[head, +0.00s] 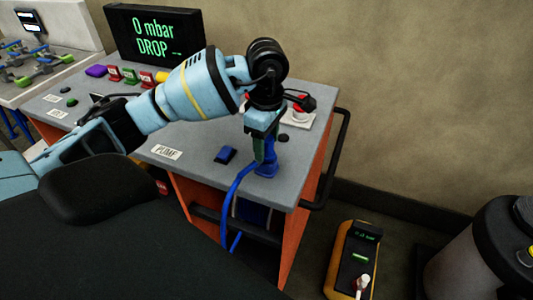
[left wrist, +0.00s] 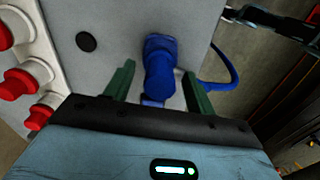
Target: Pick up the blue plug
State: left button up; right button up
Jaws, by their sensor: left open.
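The blue plug (head: 267,170) stands on the grey top of the cart near its front right corner. It also shows in the left wrist view (left wrist: 160,75), with a blue cable (left wrist: 226,78) leading off to the right. My left gripper (head: 264,152) points down over the plug, and its green fingers are open. In the left wrist view, one finger of the left gripper (left wrist: 158,70) is on each side of the plug, with gaps showing. Part of the plug is hidden behind the fingers in the head view. My right gripper is not in view.
A blue block (head: 226,155) and a PUMP label (head: 166,152) are on the cart top (head: 205,172). A red button (head: 300,112) is behind the gripper. A display (head: 155,35) reads 0 mbar DROP. A black rail (head: 338,150) runs along the right side.

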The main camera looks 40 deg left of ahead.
pick_arm(q)
jog(key=c, duration=1)
jog(key=shift+r, duration=0.1)
jog(key=shift+r, duration=0.4)
jog(key=r, duration=0.2)
jog(key=shift+s+r, duration=0.25)
jog(key=shift+r, duration=0.05)
jog(key=s, duration=0.5)
jog(key=s+r+b, duration=0.1)
jog(key=s, duration=0.9)
jog(key=shift+s+a+r, duration=0.15)
jog(key=shift+s+r, duration=0.1)
jog(key=shift+s, duration=0.05)
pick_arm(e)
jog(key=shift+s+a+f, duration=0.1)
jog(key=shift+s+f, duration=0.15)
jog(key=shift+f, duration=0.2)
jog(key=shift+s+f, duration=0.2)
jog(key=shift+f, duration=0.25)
pick_arm(q)
jog(key=shift+r, duration=0.1)
